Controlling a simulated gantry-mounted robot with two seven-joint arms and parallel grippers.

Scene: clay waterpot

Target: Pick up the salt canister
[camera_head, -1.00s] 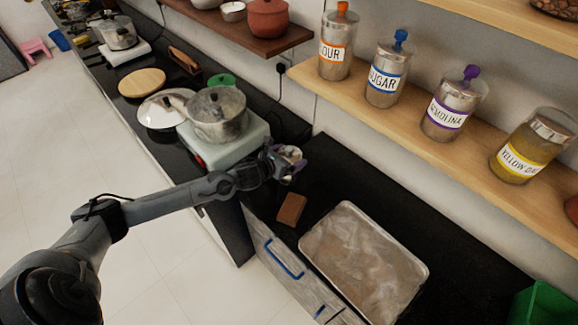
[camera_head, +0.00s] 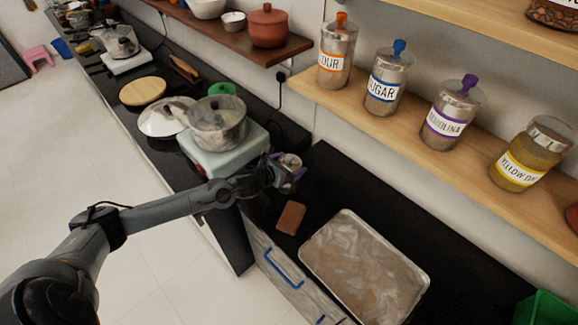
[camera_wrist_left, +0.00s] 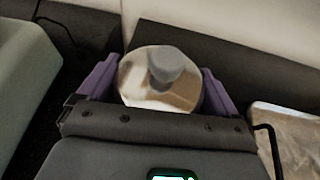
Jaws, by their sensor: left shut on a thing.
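The salt canister (camera_wrist_left: 160,78) is a round container with a shiny metal lid and a grey knob, seen from above in the left wrist view. It sits between the two purple fingers of my left gripper (camera_wrist_left: 158,88), which is shut on it. In the head view my left gripper (camera_head: 286,174) is beside the stove, over the black counter, with the small canister (camera_head: 291,160) partly hidden by the fingers. I cannot tell whether the canister touches the counter. My right gripper is not in view.
A steel pot (camera_head: 217,124) stands on the pale stove (camera_head: 232,158) left of my gripper. A brown block (camera_head: 291,218) and a floury metal tray (camera_head: 365,266) lie nearer on the counter (camera_head: 350,188). A wooden shelf (camera_head: 400,122) with labelled jars hangs above, at right.

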